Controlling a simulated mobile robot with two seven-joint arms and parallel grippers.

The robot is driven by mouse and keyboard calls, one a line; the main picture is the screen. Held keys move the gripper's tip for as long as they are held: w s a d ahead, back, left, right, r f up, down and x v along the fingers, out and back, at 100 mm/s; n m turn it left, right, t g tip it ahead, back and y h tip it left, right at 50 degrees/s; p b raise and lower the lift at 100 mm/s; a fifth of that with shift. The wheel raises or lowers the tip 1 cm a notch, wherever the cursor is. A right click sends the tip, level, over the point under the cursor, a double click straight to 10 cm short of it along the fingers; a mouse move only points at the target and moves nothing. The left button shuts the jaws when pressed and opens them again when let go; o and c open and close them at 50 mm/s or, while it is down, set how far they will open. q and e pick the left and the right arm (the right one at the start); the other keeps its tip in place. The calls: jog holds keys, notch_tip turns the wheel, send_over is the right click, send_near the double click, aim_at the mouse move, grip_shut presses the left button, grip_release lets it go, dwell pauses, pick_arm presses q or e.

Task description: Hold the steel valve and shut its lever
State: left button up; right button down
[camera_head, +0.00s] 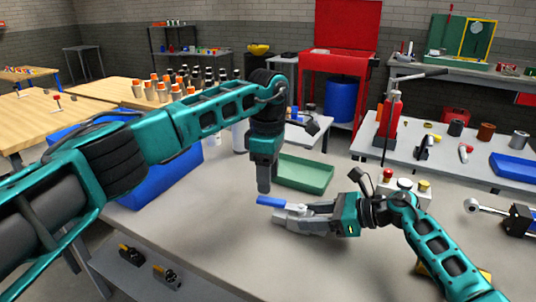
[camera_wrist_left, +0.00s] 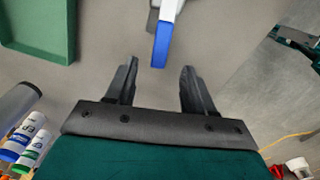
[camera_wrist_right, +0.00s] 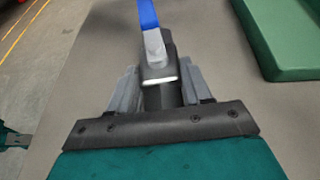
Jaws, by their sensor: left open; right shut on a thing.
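The steel valve (camera_wrist_right: 158,92) is a grey body with a lever (camera_wrist_right: 148,14) in a blue sleeve. My right gripper (camera_head: 300,219) is shut on the valve body low over the grey table. In the right wrist view the body sits between the fingers and the lever points away, past the fingertips. My left gripper (camera_head: 264,188) points down above the lever (camera_head: 270,201). In the left wrist view it is open (camera_wrist_left: 160,85), with the blue lever tip (camera_wrist_left: 160,52) just ahead of the gap between its fingers. I see no contact there.
A green tray (camera_head: 304,174) lies behind the grippers; a blue bin (camera_head: 165,180) stands to the left. Orange-capped bottles (camera_head: 165,88) stand behind my left arm. A red button and other small parts (camera_head: 388,174) sit right. The table front (camera_head: 250,250) is clear.

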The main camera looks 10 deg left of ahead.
aim_at(268, 199)
pick_arm(q)
jog(key=shift+f, duration=2.6)
jog(key=shift+c, duration=0.4)
grip_shut()
jog(key=shift+s+n, duration=0.7)
jog(key=shift+n, duration=0.3)
jog(key=shift+s+n, duration=0.15)
jog(key=shift+n, duration=0.15)
jog(key=shift+s, duration=0.1)
jog(key=shift+s+d+n, duration=0.2)
jog(key=shift+s+n, duration=0.55)
jog(key=shift+n, duration=0.45)
